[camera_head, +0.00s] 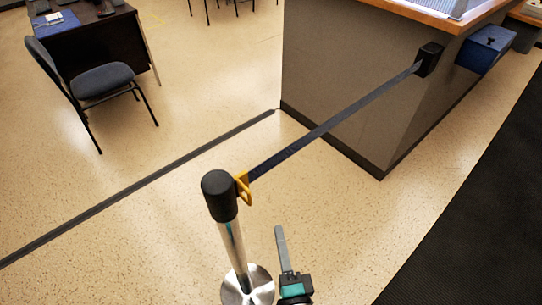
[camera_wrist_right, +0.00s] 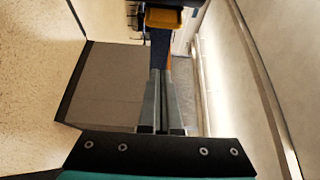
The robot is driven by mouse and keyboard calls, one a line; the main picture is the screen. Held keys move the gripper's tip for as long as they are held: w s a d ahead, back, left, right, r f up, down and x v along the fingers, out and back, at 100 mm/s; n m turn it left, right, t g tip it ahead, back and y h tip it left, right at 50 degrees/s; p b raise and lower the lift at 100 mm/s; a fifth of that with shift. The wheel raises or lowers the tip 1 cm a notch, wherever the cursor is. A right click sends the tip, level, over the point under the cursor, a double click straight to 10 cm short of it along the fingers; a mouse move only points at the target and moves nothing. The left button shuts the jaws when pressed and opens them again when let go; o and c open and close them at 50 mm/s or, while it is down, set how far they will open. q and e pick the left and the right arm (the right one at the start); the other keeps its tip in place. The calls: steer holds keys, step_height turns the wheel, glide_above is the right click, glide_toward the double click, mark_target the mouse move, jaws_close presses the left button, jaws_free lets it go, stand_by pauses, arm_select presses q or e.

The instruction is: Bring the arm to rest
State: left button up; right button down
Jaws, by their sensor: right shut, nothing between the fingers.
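My right gripper (camera_head: 280,232) is shut and empty, just right of the chrome post (camera_head: 235,248) and below its black head (camera_head: 219,195) in the head view. In the right wrist view its two fingers (camera_wrist_right: 160,75) lie together, pointing toward a yellow clip (camera_wrist_right: 163,19). The yellow clip (camera_head: 242,188) sits against the right side of the post's black head, apart from my fingers in the head view. A dark blue belt (camera_head: 330,124) runs taut from the clip up to a black holder (camera_head: 429,59) on the counter's side. My left gripper is not in view.
The grey counter (camera_head: 340,85) with a wooden top stands at upper right, a blue box (camera_head: 486,49) on its side. A black mat (camera_head: 480,230) lies at right. A chair (camera_head: 100,82) and dark desk (camera_head: 95,40) are at upper left.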

steer(key=s+d+f+n+g+b, duration=0.1)
steer(key=s+f+n+g, duration=0.25)
steer(key=f, duration=0.45)
steer(key=s+d+f+n+g+y, duration=0.15)
steer(key=f+n, duration=0.25)
steer(key=f, duration=0.4)
steer(key=s+d+f+n+g+b, duration=0.1)
steer(key=s+d+f+n+g, duration=0.2)
steer(key=f, duration=0.5)
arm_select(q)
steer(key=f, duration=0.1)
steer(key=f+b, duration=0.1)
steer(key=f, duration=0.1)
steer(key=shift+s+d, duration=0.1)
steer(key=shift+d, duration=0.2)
arm_select(e)
steer(key=s+d+f+n+g+h, duration=0.2)
steer(key=s+d+f+n+g, duration=0.2)
steer(key=s+f, duration=0.3)
steer(key=s+d+f+n+g+h, duration=0.1)
steer(key=s+d+f+n+g, duration=0.3)
steer(key=s, duration=0.8)
step_height(320, 180, down, 3)
steer(key=shift+s+d+f+n+g+h, duration=0.15)
steer(key=shift+d+n+g+h, duration=0.25)
steer(key=shift+d, duration=0.65)
